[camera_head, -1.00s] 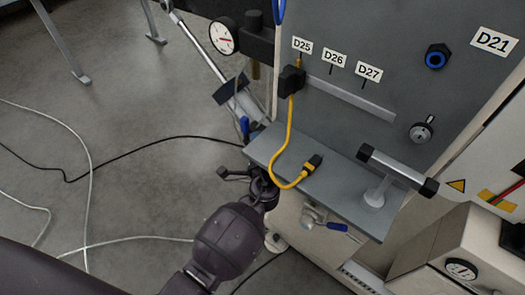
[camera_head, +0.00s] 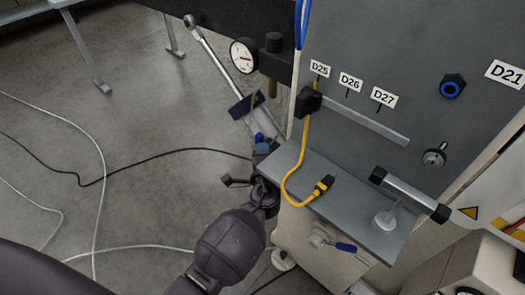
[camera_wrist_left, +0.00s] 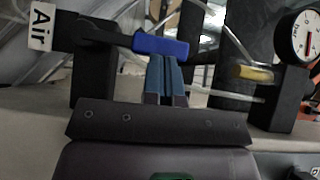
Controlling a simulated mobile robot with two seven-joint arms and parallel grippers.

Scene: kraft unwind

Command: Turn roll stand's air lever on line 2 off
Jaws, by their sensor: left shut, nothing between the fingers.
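A valve lever with a blue grip (camera_wrist_left: 160,46) shows in the left wrist view, beside a white label reading "Air" (camera_wrist_left: 41,26). Its dark arm runs roughly level from a black block (camera_wrist_left: 93,75) to the grip. My left gripper (camera_wrist_left: 166,65) is shut and empty, its blue-grey fingertips just below the blue grip in the picture. I cannot tell whether they touch it. In the head view my left gripper (camera_head: 263,148) is left of the grey shelf, next to a small blue part (camera_head: 258,137), probably the lever grip. My right gripper is not in view. No line number is readable.
A pressure gauge (camera_head: 243,56) stands behind the gripper. The grey shelf (camera_head: 350,205) carries a yellow cable (camera_head: 290,180) and a bar handle (camera_head: 410,193). Another blue-handled valve (camera_head: 346,248) sits below the shelf. Cables (camera_head: 100,178) lie on the open floor at left.

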